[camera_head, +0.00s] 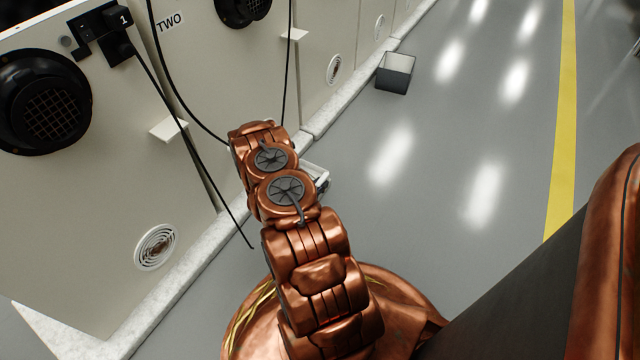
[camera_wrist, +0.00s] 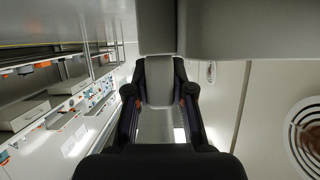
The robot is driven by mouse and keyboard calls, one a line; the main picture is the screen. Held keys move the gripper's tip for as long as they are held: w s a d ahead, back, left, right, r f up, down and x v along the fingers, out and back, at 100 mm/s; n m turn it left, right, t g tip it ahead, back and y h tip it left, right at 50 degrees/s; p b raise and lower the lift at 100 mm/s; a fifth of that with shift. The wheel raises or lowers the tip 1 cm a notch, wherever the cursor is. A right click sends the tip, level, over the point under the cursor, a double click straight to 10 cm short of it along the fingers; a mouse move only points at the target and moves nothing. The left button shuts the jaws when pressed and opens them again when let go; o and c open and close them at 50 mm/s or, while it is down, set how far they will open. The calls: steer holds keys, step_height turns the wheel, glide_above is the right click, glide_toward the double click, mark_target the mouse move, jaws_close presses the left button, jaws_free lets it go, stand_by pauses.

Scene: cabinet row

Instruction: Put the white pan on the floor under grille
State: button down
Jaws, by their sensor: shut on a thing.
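A white pan (camera_head: 321,178) shows only as a pale rim and corner past my arm in the head view; the arm hides the rest. My gripper is hidden behind my arm there. In the wrist view, my gripper (camera_wrist: 159,92) has its dark fingers shut on a pale grey part, which I take to be the pan (camera_wrist: 158,28); its larger grey surfaces fill the top. A round white grille (camera_head: 155,247) sits low on the nearest cabinet, and a round grille also shows at the right of the wrist view (camera_wrist: 307,138). Smaller grilles (camera_head: 334,69) sit on farther cabinets.
A grey open box (camera_head: 394,75) stands on the floor farther along the row. Black cables (camera_head: 190,135) hang in front of the cabinets, and small white ledges (camera_head: 168,129) stick out. A pale plinth (camera_head: 185,285) runs along the base. The grey floor (camera_head: 430,170) to the right is clear.

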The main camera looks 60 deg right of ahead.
steer(key=shift+f, duration=0.1)
steer(key=c, duration=0.9)
jaws_free()
steer(key=shift+c, duration=0.2)
steer(key=shift+o, duration=0.2)
steer(key=o, duration=0.9)
steer(key=shift+r+p, duration=1.6)
steer(key=shift+r, duration=1.4)
